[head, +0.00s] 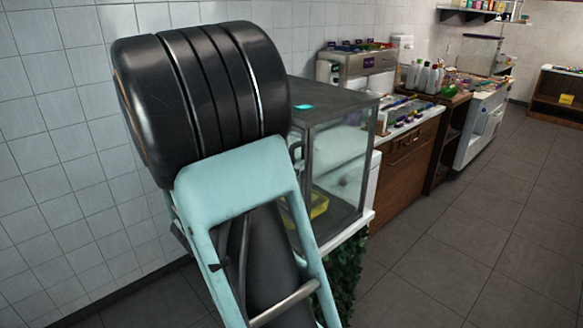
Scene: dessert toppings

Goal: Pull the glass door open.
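A glass display case (345,160) with a dark frame and dark top stands right of centre on a white-edged counter. Its right-hand glass side is in plain view. The side toward me, at left, is largely covered by a large black and teal arm part in front of it. A yellow tray (320,206) lies inside the case. My gripper cannot be made out.
A small teal item (303,106) lies on the case top. Leafy greenery (348,275) hangs below the counter. Beyond stand a wooden cabinet (405,170) with toppings, white bottles (425,78) and a white machine (482,125). The tiled floor (450,250) at right is clear.

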